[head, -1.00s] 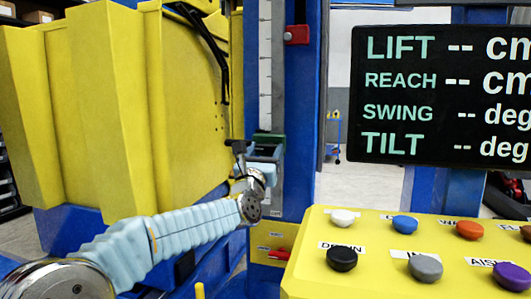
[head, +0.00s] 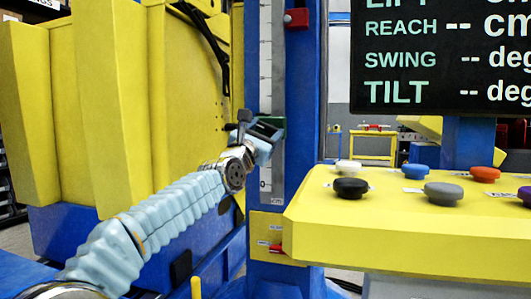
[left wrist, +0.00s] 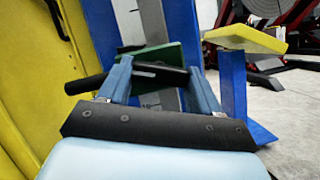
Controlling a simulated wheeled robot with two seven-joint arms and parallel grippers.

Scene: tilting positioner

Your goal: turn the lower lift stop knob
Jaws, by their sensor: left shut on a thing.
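The lower lift stop is a green block (head: 279,122) on the scale strip of the blue column, and it also shows in the left wrist view (left wrist: 152,54). Its dark knob (head: 244,117) sticks out to the left; in the left wrist view the black knob bar (left wrist: 88,84) crosses between the fingers. My left gripper (head: 264,133) is shut on this knob, with one finger on either side in the left wrist view (left wrist: 160,86). The fingers hide part of the knob. My right gripper is not in view.
A red upper stop (head: 297,18) sits higher on the blue column (head: 306,110). A large yellow body (head: 110,110) stands close on the left. A yellow button panel (head: 390,232) is at right, below a black display (head: 440,60).

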